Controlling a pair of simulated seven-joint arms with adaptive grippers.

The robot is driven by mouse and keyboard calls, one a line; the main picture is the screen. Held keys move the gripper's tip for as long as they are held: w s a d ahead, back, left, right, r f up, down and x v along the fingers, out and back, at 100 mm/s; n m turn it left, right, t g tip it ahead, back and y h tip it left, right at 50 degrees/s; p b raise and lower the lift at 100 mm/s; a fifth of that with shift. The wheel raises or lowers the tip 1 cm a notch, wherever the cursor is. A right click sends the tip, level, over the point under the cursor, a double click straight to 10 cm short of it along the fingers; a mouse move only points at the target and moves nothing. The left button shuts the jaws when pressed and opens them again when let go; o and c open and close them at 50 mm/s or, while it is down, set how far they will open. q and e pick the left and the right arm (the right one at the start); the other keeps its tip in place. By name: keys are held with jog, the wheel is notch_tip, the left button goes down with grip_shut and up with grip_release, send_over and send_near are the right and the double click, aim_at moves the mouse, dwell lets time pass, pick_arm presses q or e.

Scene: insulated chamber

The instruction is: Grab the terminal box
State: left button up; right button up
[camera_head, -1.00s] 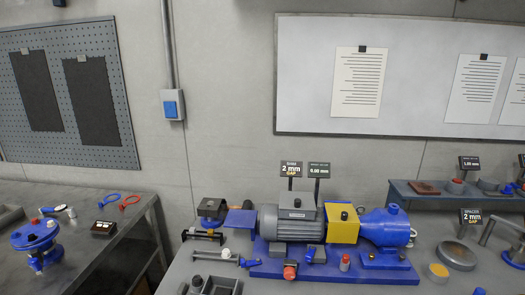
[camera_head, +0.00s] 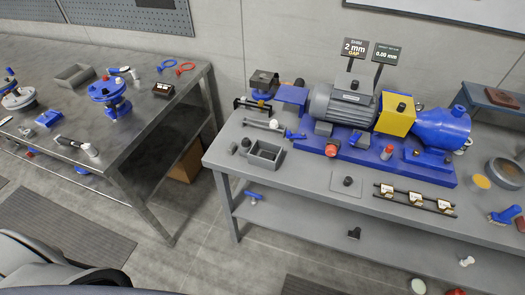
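The terminal box (camera_head: 350,96) appears to be the small grey box on top of the grey finned motor (camera_head: 335,107). A dark knob-like part shows on or just behind it. The motor sits on a blue base (camera_head: 400,168) on the grey workbench, in line with a yellow guard (camera_head: 396,117) and a blue pump (camera_head: 438,127). Neither of my grippers is in view.
Two signs (camera_head: 355,48) rise behind the motor. A grey open bin (camera_head: 265,155) and small parts lie at the bench's left end. A rack (camera_head: 414,197) lies near the front edge. A floor gap separates this bench from a metal table (camera_head: 140,120) on the left.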

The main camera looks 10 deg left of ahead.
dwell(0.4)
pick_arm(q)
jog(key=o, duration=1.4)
